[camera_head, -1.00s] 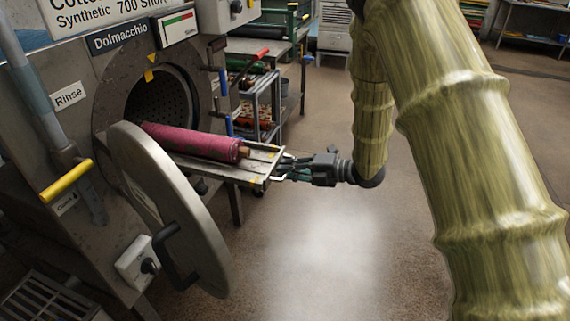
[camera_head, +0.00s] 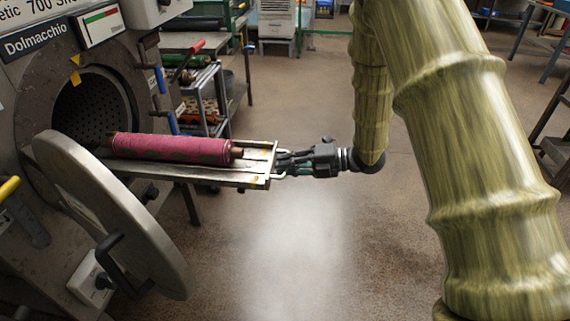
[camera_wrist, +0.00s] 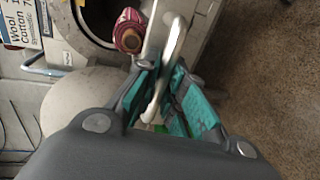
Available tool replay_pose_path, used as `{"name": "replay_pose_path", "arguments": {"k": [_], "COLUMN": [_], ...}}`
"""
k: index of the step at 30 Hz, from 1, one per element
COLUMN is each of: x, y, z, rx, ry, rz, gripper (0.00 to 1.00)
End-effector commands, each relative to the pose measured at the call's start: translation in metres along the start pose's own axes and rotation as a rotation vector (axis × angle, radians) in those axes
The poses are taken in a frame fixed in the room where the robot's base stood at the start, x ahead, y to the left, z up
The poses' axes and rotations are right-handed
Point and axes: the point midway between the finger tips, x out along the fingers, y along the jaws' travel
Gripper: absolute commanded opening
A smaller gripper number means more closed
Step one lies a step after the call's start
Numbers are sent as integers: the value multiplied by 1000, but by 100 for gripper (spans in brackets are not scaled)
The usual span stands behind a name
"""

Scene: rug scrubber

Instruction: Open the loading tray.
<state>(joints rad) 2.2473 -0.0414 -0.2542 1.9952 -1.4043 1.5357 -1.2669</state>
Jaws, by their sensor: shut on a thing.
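The loading tray (camera_head: 258,168) is a flat metal tray sticking out of the round drum opening (camera_head: 92,108) of the machine. A rolled pink-red rug (camera_head: 172,149) lies along it. My gripper (camera_head: 284,166) is at the tray's outer end, shut on its white handle. In the wrist view the handle (camera_wrist: 176,38) passes between the teal-padded fingers of my gripper (camera_wrist: 160,88). The rug roll's end (camera_wrist: 129,38) also shows there. The round door (camera_head: 110,215) stands swung open in front of the machine, below the tray. The rug's inner end is close to the opening.
A cart with rolled rugs (camera_head: 205,106) and a green-framed table (camera_head: 205,45) stand behind the tray. The door's dark handle (camera_head: 122,262) sticks out at the lower left. The floor (camera_head: 300,245) in front of and right of the tray is clear.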

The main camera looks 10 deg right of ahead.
Motion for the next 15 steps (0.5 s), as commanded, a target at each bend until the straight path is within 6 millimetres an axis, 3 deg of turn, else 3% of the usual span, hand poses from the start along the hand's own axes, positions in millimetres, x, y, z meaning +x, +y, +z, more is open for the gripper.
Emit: {"name": "replay_pose_path", "arguments": {"k": [6,7,10,15], "x": [0,0,0,0], "y": [0,0,0,0], "z": [0,0,0,0], "rx": [0,0,0,0], "ry": [-1,-1,-1,-1], "rz": [0,0,0,1], "gripper": [0,17,34,34]}}
